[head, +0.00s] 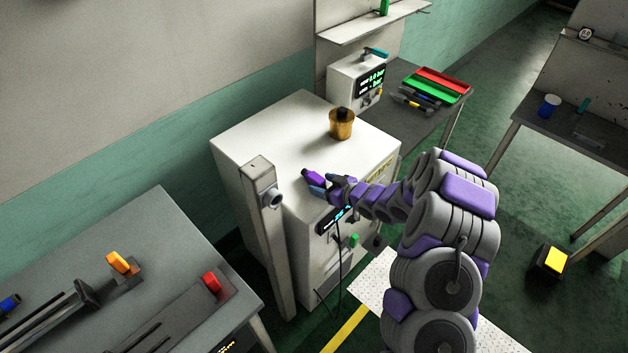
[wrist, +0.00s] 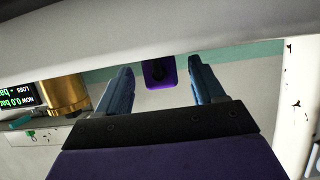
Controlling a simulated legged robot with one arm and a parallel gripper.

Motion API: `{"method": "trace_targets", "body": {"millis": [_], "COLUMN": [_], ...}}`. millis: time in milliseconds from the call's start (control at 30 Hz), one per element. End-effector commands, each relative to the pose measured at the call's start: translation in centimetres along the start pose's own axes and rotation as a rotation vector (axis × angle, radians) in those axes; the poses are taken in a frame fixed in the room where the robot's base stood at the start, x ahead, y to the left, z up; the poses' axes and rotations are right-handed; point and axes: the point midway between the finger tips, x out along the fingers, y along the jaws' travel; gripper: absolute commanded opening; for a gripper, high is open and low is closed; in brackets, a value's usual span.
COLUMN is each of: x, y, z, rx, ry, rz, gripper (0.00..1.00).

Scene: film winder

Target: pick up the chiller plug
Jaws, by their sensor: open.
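A small purple block (head: 313,178), which looks like the chiller plug, is at the front edge of the white cabinet's top. In the wrist view it shows as a purple square with a dark centre (wrist: 160,73). My gripper (head: 326,184) is open, its two blue fingers pointing at the block. In the wrist view my gripper (wrist: 160,88) has one finger on either side of the block, with a visible gap on both sides. I cannot tell how deep the block sits between the fingers.
The white cabinet (head: 265,135) carries a gold cylinder with a black top (head: 341,124). A grey post (head: 262,215) stands at its front left. A device with a display (head: 357,83) and red and green trays (head: 430,90) are behind. A workbench (head: 150,245) is at left.

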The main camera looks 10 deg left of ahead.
Motion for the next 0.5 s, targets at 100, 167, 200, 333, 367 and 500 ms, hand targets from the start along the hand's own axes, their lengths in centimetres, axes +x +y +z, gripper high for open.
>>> {"method": "trace_targets", "body": {"millis": [100, 167, 200, 333, 367, 500], "x": [0.13, 0.12, 0.11, 0.11, 0.11, 0.11], "y": [0.02, 0.01, 0.01, 0.00, 0.00, 0.00], "z": [-0.01, -0.01, -0.01, 0.00, 0.00, 0.01], "rx": [0.001, 0.001, 0.001, 0.001, 0.001, 0.001], "ry": [0.000, 0.000, 0.000, 0.000, 0.000, 0.000], "rz": [0.001, 0.001, 0.000, 0.000, 0.000, 0.000], "gripper": [0.68, 0.68, 0.68, 0.59, 0.57, 0.43]}}
